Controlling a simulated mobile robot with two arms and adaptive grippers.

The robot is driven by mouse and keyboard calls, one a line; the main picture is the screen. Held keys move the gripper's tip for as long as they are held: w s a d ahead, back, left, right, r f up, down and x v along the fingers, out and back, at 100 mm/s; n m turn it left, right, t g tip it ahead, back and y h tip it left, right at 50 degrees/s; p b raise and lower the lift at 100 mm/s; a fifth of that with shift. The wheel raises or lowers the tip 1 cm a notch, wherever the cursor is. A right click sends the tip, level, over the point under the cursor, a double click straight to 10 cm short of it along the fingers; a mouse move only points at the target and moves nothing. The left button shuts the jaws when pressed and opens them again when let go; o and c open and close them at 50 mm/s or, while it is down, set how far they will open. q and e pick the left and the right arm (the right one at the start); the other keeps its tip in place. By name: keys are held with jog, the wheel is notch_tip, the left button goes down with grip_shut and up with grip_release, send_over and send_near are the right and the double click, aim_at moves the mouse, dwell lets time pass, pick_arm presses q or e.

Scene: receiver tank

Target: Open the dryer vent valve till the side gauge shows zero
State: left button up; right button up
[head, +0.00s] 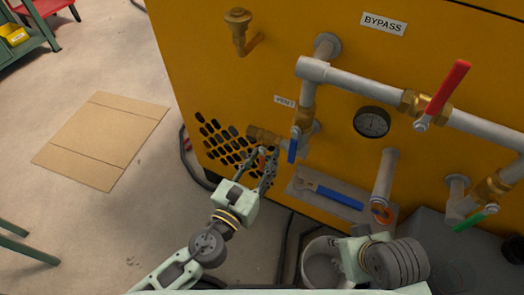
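The vent valve sits under a small label that appears to read VENT (285,101), on the yellow machine's front. Its blue lever (293,146) hangs down from a brass body (304,117). A brass outlet (263,136) points left from it. The round side gauge (372,122) is to the right; its needle reading is too small to tell. My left gripper (264,161) is just below the brass outlet and left of the blue lever. Its fingers are apart, and I see no grip on the lever. My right arm shows at the lower right, but its fingertips are not visible.
A red-lever valve (440,95) is on the upper pipe under the BYPASS label (384,23). A green-lever valve (475,220) is at the right. A tray (309,183) holds a blue-handled wrench (335,195). A white bucket (318,262) stands below. Cardboard (105,138) lies on the floor.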

pick_arm(q)
jog(key=shift+s, duration=0.15)
jog(key=shift+c, duration=0.8)
grip_shut()
